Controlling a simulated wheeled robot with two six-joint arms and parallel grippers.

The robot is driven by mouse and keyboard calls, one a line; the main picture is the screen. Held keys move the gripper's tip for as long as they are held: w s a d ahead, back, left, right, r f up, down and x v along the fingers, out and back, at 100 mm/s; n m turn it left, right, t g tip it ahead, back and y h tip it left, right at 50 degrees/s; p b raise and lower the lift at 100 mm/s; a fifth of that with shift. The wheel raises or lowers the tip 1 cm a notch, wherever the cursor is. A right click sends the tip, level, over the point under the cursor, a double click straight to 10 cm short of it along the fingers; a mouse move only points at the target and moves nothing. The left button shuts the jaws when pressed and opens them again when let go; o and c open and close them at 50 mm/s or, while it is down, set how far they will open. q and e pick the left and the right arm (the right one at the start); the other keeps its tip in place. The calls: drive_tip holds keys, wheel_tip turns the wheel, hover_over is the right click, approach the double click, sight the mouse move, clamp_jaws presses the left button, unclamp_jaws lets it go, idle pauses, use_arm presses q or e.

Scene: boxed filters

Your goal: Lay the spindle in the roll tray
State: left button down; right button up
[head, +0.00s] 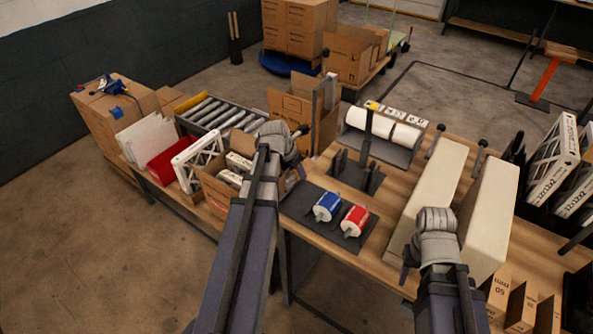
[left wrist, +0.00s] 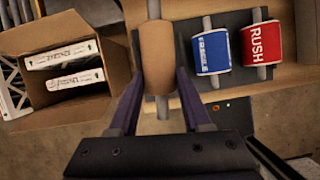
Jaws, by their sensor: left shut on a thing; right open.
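My left gripper (left wrist: 158,82) is shut on the spindle, a grey rod (left wrist: 154,8) carrying a brown roll (left wrist: 157,48). In the left wrist view the spindle overlaps the left end of the dark roll tray (left wrist: 230,97); I cannot tell its height above it. In the head view my wrist mostly hides the held spindle. A blue roll (head: 327,207) and a red roll (head: 354,221), each on a grey rod, lie side by side in the tray (head: 300,201), apart from the brown roll. My right gripper (head: 405,265) is open beside a tall beige block.
An open carton (head: 217,194) of white filters stands left of the tray. Two beige blocks (head: 436,190) fill the bench's right side.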

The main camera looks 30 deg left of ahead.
use_arm(q)
wheel_tip(320, 180, down, 13)
drive_tip(key=b, duration=1.3)
drive_tip(key=shift+f, duration=0.1)
drive_tip(key=shift+c, duration=1.4)
unclamp_jaws()
drive_tip(key=p+v, duration=0.7)
drive_tip(key=v, duration=0.1)
